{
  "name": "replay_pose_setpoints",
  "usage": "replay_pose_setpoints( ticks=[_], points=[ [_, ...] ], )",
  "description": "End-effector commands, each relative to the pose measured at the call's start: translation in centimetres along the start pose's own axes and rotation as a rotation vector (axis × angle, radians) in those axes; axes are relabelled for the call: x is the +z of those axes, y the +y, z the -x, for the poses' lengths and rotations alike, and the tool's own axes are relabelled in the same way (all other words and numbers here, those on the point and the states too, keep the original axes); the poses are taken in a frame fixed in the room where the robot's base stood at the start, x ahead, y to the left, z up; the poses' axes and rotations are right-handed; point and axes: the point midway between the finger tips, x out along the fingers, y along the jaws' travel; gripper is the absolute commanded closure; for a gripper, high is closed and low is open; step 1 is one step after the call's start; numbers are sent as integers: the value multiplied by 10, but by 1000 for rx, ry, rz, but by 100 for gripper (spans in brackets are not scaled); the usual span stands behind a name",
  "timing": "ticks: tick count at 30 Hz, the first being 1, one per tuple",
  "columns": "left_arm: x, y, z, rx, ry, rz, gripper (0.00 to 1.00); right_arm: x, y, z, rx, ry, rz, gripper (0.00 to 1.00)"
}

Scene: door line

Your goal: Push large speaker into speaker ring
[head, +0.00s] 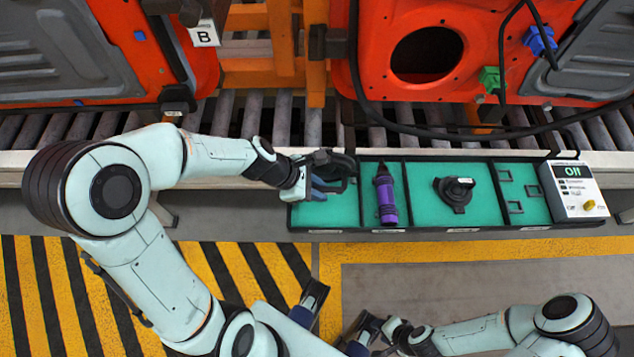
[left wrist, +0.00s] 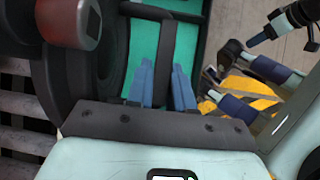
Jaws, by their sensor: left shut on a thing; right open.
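The large speaker (head: 332,163), a dark round part, is at my left gripper (head: 322,186), over the left end of the green-lined tray. My left gripper is shut on a dark part of it. In the left wrist view, the blue fingers (left wrist: 160,85) have a black strip between them, and the speaker's dark round body with a red and silver middle (left wrist: 75,22) fills the left side. The speaker ring is around the round opening (head: 427,54) in the right orange door, to the right of and beyond the gripper. My right gripper (head: 388,332) is open and low in the head view, away from the tray.
The tray (head: 470,232) holds a purple tool (head: 386,195), a smaller black round part (head: 455,193) and several black clips (head: 510,190). A grey display box (head: 577,191) stands at its right end. A black cable (head: 440,130) hangs before the right door. Rollers run behind.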

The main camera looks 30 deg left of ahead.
Motion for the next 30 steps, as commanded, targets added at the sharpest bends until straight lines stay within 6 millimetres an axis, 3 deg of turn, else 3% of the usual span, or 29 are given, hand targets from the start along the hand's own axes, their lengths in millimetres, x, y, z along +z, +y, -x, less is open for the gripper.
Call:
replay_pose_setpoints(
  ticks=[15,30],
  points=[
    [1,-20,0,2,-2,-2,100,0,1,-4,0,-1,0,57],
    [7,-16,7,3,-6,-3,100,1,0,0,1,-3,-1,57]
  ],
)
